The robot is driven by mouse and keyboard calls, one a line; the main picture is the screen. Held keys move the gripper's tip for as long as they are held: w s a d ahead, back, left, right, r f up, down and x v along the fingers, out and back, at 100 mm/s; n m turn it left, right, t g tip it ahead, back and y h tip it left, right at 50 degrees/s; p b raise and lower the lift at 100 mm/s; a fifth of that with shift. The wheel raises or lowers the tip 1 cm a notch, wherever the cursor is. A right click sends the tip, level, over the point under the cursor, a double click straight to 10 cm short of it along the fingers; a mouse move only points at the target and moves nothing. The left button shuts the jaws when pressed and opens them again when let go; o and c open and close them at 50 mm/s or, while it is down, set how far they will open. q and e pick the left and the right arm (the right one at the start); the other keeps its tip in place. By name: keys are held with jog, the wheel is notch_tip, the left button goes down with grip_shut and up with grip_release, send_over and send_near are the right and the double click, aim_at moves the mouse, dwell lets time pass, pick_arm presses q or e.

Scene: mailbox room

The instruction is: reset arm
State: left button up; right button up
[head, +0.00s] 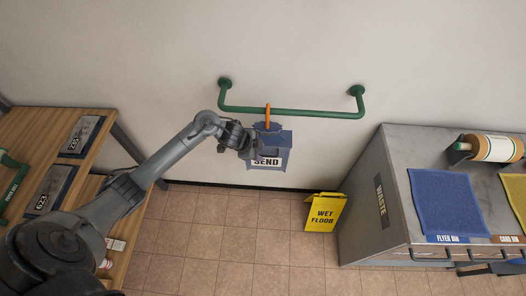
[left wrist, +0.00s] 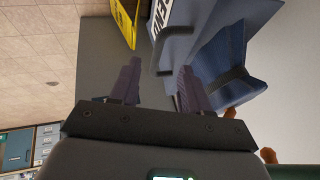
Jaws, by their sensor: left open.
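My left arm reaches in from the left in the head view. Its gripper (head: 250,141) is at the upper left of the blue SEND box (head: 275,153), which hangs by an orange hook (head: 267,116) from the green wall rail (head: 310,113). In the left wrist view the two fingers (left wrist: 157,88) are apart with nothing between them. I cannot tell whether a finger touches the box. My right gripper is in neither view.
A yellow wet floor sign (head: 325,212) stands on the tiles. A grey waste counter (head: 385,195) with a blue mat (head: 447,203) and a paper roll (head: 492,148) is at the right. A wooden table (head: 40,125) with numbered plates is at the left.

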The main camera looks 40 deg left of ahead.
pick_arm(q)
jog(key=s+d+f+g+h, duration=0.1)
jog(key=s+d+f, duration=0.35)
jog(key=s, duration=0.25)
jog(key=s+d+f+g+h, duration=0.1)
jog(key=s+d+f, duration=0.2)
jog(key=s+d, duration=0.3)
jog(key=s+d+r+n+t, duration=0.1)
jog(key=s+d+r+n, duration=0.25)
jog(key=s+d, duration=0.5)
jog(key=s+a+r+n+y, duration=0.3)
jog(key=a+r+n, duration=0.25)
jog(key=r, duration=0.45)
notch_tip(320, 180, up, 22)
jog(key=p, duration=2.3)
jog(key=shift+s+r+g+p, duration=0.15)
jog(key=shift+s+g+p, duration=0.15)
jog(key=shift+s+g, duration=0.1)
